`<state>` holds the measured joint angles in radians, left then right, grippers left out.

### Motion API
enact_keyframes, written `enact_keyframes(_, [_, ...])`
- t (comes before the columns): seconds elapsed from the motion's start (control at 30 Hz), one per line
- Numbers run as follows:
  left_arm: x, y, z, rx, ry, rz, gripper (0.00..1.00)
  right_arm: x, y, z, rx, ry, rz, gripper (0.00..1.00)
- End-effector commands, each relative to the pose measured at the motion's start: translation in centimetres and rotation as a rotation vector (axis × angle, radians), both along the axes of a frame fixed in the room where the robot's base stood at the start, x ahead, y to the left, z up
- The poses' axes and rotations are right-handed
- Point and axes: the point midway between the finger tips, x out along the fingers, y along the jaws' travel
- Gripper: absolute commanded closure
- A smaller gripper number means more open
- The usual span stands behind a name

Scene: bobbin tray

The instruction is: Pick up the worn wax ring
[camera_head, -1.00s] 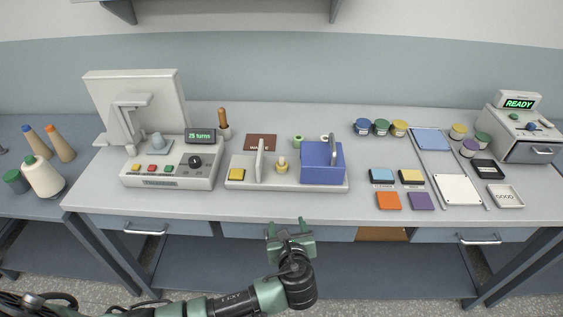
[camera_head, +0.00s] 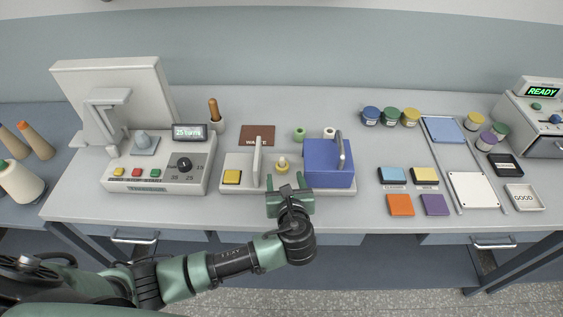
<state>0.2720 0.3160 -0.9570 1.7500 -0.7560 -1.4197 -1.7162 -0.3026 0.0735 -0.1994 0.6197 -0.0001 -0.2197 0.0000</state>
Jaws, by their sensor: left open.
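A yellow ring-like piece (camera_head: 282,169) with a pale knob sits on the light fixture base (camera_head: 240,160), between an upright pale plate (camera_head: 257,162) and a blue block (camera_head: 328,166). It may be the worn wax ring; its wear is too small to tell. A green ring-like piece (camera_head: 299,134) and a white one (camera_head: 329,132) stand behind the fixture. My left gripper (camera_head: 286,187) is open and empty, at the fixture's front edge, just in front of the yellow piece and apart from it. My right gripper is out of view.
A brown labelled plate (camera_head: 257,136) lies behind the fixture. A machine with a dial (camera_head: 184,164) stands at left. Blue (camera_head: 392,174) and yellow (camera_head: 424,175) pads, several jars and a GOOD tray (camera_head: 523,197) are at right. The bench between fixture and pads is clear.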

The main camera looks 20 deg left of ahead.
Motion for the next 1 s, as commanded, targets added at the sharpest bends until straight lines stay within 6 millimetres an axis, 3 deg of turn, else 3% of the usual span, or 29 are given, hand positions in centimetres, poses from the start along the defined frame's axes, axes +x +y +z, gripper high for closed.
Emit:
enact_keyframes(0.4, [4.7, 2.1, -1.8, 0.002, 0.0, 0.002, 0.39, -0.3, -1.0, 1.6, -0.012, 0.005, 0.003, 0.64])
enact_keyframes(0.73, [5.5, 2.4, -2.3, 0.0, 0.001, 0.0, 0.39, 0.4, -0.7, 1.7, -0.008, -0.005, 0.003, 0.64])
enact_keyframes(0.77, [5.5, 2.4, -2.3, 0.0, 0.001, 0.0, 0.41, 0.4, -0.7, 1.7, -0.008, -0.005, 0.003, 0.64])
enact_keyframes(0.9, [5.5, 2.4, -2.3, 0.0, 0.001, 0.0, 0.8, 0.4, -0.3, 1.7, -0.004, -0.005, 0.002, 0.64])
enact_keyframes(0.97, [5.5, 2.4, -2.3, 0.0, 0.001, 0.0, 0.97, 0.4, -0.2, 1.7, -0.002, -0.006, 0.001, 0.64])
enact_keyframes(1.0, [5.5, 2.4, -2.3, 0.0, 0.001, 0.0, 1.0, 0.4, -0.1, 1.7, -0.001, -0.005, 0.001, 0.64])
